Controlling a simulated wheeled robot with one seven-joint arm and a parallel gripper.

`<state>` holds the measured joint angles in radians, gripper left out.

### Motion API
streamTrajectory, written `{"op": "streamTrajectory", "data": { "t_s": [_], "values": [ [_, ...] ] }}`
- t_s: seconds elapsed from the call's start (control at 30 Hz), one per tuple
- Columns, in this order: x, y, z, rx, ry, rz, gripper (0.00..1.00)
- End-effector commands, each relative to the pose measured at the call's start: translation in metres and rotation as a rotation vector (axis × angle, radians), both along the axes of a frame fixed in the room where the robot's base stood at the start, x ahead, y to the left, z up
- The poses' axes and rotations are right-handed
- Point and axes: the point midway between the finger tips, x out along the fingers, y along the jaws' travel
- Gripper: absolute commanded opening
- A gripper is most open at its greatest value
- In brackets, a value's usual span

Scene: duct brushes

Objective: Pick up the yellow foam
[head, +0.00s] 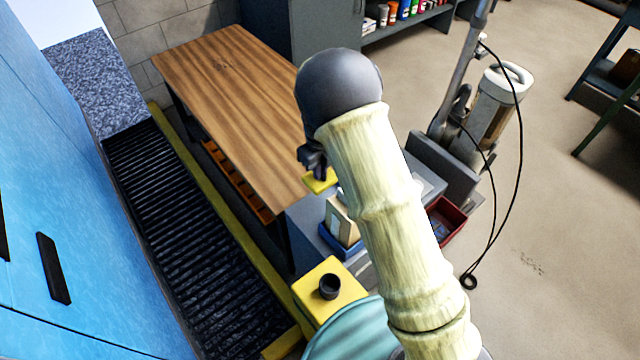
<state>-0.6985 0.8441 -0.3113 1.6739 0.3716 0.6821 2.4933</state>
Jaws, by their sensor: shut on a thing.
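The yellow foam (319,182) is a small flat yellow piece, seen just below my gripper (314,168). My dark gripper is shut on it, close to the right front corner of the wooden table. My arm hides the right part of the foam and what lies behind it. I cannot tell how far the foam is above the surface under it.
A wooden table (220,85) stands behind left, its top mostly bare. A blue tray (338,240) with a pale box (341,218), a dark red bin (446,218) and a yellow block (322,290) with a black cup (329,286) are near my arm. A vacuum cleaner (497,110) stands right.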

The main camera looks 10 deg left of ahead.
Motion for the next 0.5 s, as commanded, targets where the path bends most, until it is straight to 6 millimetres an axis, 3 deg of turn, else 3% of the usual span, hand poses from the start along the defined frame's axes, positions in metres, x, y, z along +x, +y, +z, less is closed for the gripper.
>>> {"op": "streamTrajectory", "data": {
  "t_s": [0.03,0.2,0.5],
  "values": [
    [0.000,0.001,0.014,0.003,-0.004,0.002,0.00],
    [0.000,0.001,0.044,0.001,-0.001,0.001,0.00],
    [0.000,0.000,0.057,-0.001,0.001,0.000,0.00]
  ]
}}
